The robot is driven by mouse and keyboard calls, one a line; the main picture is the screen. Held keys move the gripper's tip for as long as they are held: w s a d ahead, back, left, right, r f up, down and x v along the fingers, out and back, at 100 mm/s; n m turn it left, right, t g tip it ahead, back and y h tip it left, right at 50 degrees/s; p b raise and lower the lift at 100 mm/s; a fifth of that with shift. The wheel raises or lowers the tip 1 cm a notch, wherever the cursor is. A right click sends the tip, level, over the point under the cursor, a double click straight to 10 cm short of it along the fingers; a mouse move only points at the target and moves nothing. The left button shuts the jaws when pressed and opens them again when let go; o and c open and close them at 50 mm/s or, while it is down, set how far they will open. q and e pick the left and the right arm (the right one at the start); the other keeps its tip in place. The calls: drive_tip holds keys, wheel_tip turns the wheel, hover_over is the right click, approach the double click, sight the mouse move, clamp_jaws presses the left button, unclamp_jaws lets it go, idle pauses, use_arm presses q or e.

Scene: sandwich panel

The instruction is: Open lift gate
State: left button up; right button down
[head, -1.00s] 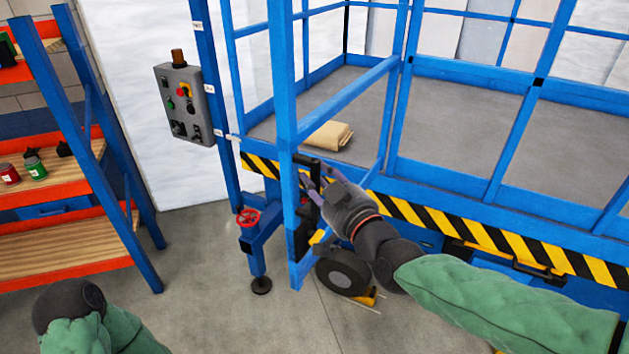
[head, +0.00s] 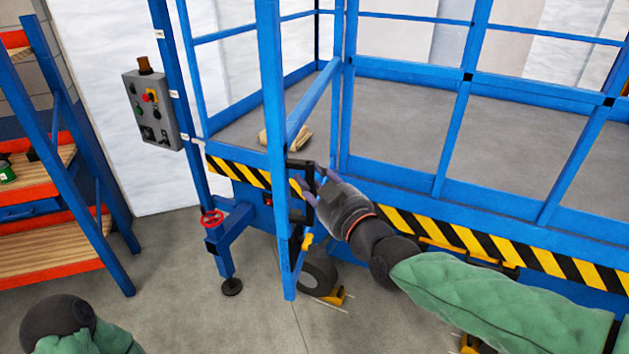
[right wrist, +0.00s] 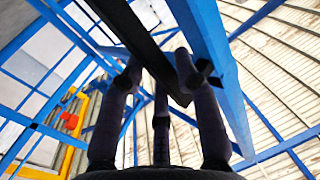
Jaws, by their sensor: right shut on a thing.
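The blue lift gate (head: 273,110) is a framed panel that stands out from the platform toward me, its near post upright. A black handle (head: 298,163) sits on that post. My right gripper (head: 312,185) is at the post and shut on the black handle. In the right wrist view, my right gripper's fingers (right wrist: 160,85) stand around the dark bar of the handle (right wrist: 140,45), beside the blue post (right wrist: 205,40). On my left side only the dark wrist and green sleeve show at the lower left; the left gripper's fingers are out of view.
The platform floor (head: 400,110) holds a folded tan cloth (head: 270,138). A grey control box (head: 151,108) hangs on a blue post at the left. A shelf rack (head: 50,240) stands at the far left. A red handwheel (head: 211,218) and a wheel (head: 318,275) sit low near the gate.

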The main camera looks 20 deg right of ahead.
drive_tip(key=shift+d+r, duration=0.1)
drive_tip(key=shift+r, duration=0.25)
drive_tip(key=c, duration=1)
unclamp_jaws()
drive_tip(key=shift+w, duration=0.1)
drive_tip(key=shift+c, duration=0.2)
drive_tip(key=shift+w+f, duration=0.1)
drive_tip(key=shift+f, duration=0.1)
drive_tip(key=v, duration=1.2)
drive_tip(key=shift+f, duration=0.1)
